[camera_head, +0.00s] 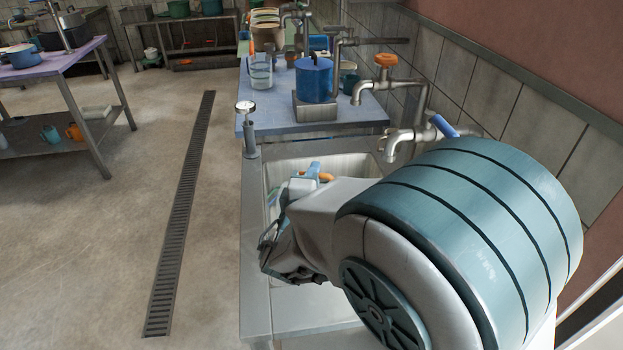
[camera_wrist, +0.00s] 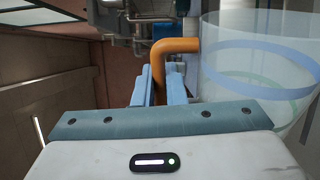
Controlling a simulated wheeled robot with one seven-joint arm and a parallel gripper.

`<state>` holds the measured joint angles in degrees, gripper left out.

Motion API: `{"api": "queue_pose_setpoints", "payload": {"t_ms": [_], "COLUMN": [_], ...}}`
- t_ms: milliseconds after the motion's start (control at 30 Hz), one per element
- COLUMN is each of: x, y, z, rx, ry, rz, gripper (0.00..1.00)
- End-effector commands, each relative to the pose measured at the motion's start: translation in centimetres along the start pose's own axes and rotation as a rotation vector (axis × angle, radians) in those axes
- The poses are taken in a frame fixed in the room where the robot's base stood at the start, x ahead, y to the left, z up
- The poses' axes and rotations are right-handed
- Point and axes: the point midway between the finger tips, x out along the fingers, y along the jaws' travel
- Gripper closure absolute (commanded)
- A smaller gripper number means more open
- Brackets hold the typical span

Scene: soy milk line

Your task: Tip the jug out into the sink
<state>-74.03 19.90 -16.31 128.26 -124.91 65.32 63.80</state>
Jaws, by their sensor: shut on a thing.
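The jug (camera_wrist: 265,75) is clear, with a blue band and an orange handle (camera_wrist: 178,46). In the wrist view it stands out to the right of my gripper (camera_wrist: 160,82), whose two blue-grey fingers are shut on the handle. In the head view my gripper (camera_head: 312,175) is over the sink (camera_head: 345,162), with a bit of orange handle showing beside it. My arm hides most of the jug and the near part of the sink there. I cannot tell the jug's tilt or contents.
Taps with an orange knob (camera_head: 386,60) and a blue lever (camera_head: 444,126) stick out from the right wall near the sink. Behind the sink, a blue pot (camera_head: 314,80) and another clear vessel (camera_head: 260,74) stand on the counter. A dial gauge (camera_head: 246,107) stands at its left edge.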

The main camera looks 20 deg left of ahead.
Motion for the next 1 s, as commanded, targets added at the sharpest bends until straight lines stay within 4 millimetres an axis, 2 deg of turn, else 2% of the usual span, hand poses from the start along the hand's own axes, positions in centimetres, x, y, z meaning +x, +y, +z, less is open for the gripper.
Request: {"api": "queue_pose_setpoints", "payload": {"t_ms": [1000], "x": [0.0], "y": [-0.3], "z": [1.9], "rx": [0.13], "ry": [0.001], "rz": [0.001], "gripper": [1.0]}}
